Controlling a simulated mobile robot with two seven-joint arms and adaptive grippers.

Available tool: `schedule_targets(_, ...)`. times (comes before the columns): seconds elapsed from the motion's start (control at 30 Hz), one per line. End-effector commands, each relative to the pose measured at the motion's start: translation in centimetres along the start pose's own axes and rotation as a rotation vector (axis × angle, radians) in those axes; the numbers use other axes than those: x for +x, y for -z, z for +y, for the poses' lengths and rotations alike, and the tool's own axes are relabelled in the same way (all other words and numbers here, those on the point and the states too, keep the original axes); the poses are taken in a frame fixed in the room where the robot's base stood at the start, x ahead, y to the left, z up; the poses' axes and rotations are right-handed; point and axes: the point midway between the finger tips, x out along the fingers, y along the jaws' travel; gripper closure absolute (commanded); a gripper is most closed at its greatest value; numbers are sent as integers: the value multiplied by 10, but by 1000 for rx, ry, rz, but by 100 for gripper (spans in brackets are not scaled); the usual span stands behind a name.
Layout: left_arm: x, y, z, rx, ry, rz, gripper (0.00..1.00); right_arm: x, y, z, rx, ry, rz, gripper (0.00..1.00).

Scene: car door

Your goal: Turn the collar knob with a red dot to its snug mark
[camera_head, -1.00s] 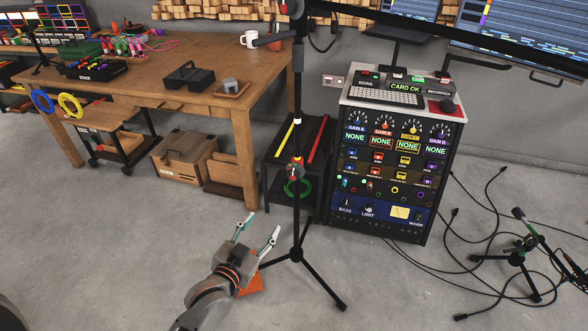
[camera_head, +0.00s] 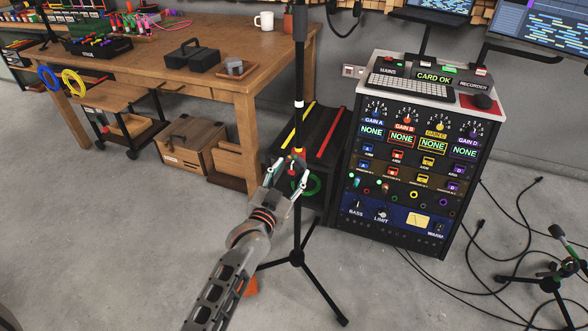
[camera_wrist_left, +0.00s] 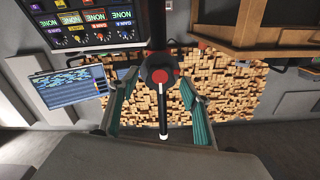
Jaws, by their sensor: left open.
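The black microphone stand (camera_head: 299,75) stands upright on its tripod legs in the head view. Its collar, with a red-marked knob (camera_head: 297,151), sits partway up the pole. In the wrist view the open fingertips (camera_wrist_left: 160,80) lie on either side of the knob, with gaps showing. I cannot make out a snug mark. My right gripper is not in view.
A rack of audio gear (camera_head: 415,175) stands right of the stand, and a low black shelf (camera_head: 325,150) is close behind it. A wooden workbench (camera_head: 150,75) is at left. Cables and another small stand (camera_head: 550,280) lie at right. Floor at left is clear.

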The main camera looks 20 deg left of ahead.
Motion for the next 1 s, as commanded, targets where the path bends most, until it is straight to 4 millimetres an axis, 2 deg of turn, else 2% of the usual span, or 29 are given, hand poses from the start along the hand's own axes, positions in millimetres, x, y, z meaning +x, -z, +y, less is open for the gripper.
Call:
schedule_targets(0.2,16,-2,1,0,-1,-3,52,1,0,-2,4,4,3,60)
schedule_targets(0.5,19,0,0,0,0,-1,52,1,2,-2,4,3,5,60)
schedule_targets(0.53,19,0,0,0,0,-1,55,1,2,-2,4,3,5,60)
schedule_targets(0.67,19,0,0,0,0,-1,89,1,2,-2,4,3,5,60)
schedule_targets(0.7,19,-1,0,0,0,-1,91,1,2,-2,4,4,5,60)
schedule_targets(1.0,19,1,-1,-25,0,0,91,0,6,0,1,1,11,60)
